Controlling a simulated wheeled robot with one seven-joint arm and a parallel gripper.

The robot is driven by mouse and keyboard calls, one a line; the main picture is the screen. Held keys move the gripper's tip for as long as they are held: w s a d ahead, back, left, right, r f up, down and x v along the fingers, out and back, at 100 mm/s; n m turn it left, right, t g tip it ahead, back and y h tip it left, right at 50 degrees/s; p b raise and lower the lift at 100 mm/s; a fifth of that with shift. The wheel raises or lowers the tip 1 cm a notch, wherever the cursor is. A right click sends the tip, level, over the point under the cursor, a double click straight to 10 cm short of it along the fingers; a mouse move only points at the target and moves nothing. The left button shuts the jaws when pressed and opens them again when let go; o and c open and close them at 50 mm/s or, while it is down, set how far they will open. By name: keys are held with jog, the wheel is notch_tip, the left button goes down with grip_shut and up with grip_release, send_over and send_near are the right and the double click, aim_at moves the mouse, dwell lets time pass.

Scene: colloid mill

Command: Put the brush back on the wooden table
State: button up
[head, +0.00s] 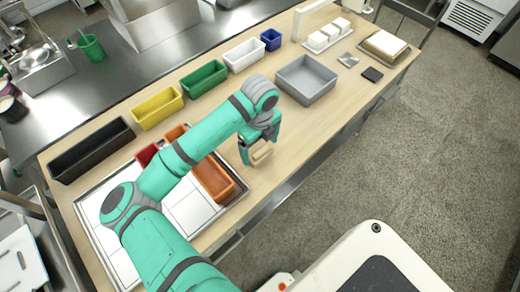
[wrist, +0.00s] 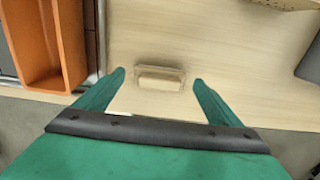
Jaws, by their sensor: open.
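The brush (head: 262,154) is a small light wooden block. It lies on the wooden table (head: 345,88) near its front edge, right of the long orange bin. In the wrist view the brush (wrist: 160,78) lies crosswise between and slightly beyond my fingertips, with a gap on both sides. My gripper (head: 260,150) points down over it, with its jaws open and nothing in them. In the wrist view my gripper (wrist: 158,80) shows its two green fingers spread apart. The brush's underside is hidden.
The orange bin (head: 214,181) stands on a metal tray (head: 95,240) to the left; it also shows in the wrist view (wrist: 45,45). A grey bin (head: 306,82) stands to the right. Several coloured bins line the back. Bare tabletop surrounds the brush.

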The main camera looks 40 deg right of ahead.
aim_at(260, 151)
notch_tip(260, 151, up, 10)
dwell(0.4)
jog(key=shift+s+f, duration=0.1)
jog(key=shift+s, duration=0.05)
dwell(0.3)
